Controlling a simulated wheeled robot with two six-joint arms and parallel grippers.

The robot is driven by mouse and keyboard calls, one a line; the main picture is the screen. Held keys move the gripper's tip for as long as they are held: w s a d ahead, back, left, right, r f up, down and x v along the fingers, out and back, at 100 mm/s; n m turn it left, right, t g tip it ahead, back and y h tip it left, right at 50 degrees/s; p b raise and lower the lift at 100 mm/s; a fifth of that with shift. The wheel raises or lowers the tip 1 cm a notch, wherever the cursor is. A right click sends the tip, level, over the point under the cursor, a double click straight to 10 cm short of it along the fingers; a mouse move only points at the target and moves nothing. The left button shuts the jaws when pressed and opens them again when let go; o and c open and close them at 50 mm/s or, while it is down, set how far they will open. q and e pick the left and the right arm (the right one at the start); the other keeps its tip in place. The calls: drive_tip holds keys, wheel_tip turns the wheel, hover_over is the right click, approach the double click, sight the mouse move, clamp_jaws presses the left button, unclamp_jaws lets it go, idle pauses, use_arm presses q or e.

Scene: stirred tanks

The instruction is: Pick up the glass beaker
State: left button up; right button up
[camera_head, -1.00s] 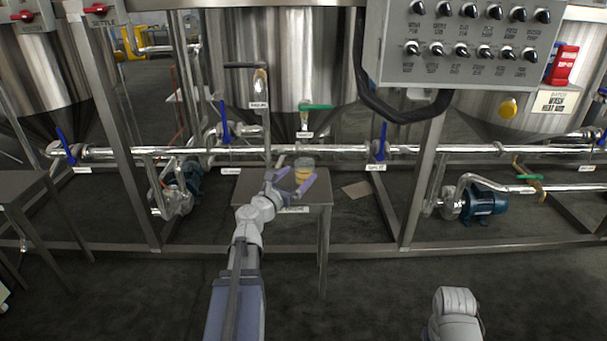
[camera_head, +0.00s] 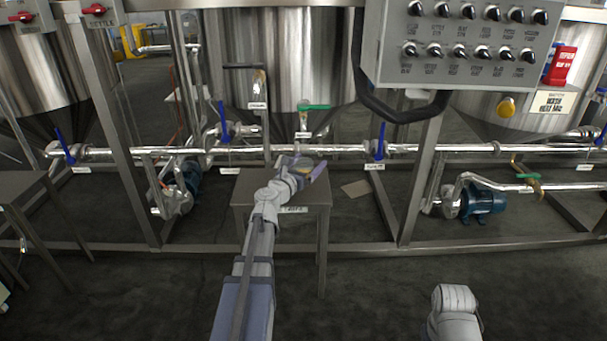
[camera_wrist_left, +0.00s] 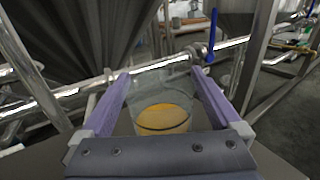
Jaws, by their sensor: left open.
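The glass beaker (camera_wrist_left: 163,103) is clear with a yellow-orange liquid in its lower part. It stands upright on the small metal table (camera_head: 318,212) in the middle. In the left wrist view it sits between the two purple fingers of my left gripper (camera_wrist_left: 160,88), which are open on either side of it. Whether a finger touches the glass I cannot tell. In the head view my left gripper (camera_head: 302,168) reaches over the table and hides most of the beaker. My right gripper does not show; only a part of my right arm is at the bottom right.
Steel pipes with blue-handled valves (camera_head: 381,141) run behind the table. A frame post (camera_head: 423,180) stands to its right, with a control panel (camera_head: 460,45) above. A pump (camera_head: 484,201) sits at the right. The floor in front is clear.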

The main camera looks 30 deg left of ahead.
use_arm(q)
drive_tip(key=shift+w, duration=0.2)
drive_tip(key=c, duration=1.5)
